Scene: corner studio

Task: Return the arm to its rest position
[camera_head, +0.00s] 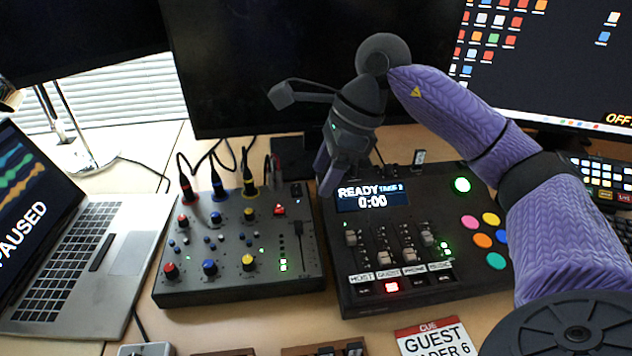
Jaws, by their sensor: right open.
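My right arm (465,110) comes in from the right in a purple knitted cover. It bends at a dark joint near the top middle. My right gripper (326,172) hangs from it, pointing down, above the back left part of the recorder console (480,275). Its jaws are open and I see nothing between them. The finger tips overlap the left edge of the console's display (375,196) in the picture. I cannot tell how high above it they are. My left gripper is out of view.
A grey mixer (230,290) with knobs and plugged cables stands left of the console. An open laptop (130,255) is at the left. Monitors (215,75) stand behind. A guest card (435,341) lies in front. Bare desk (350,325) shows in front of the console.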

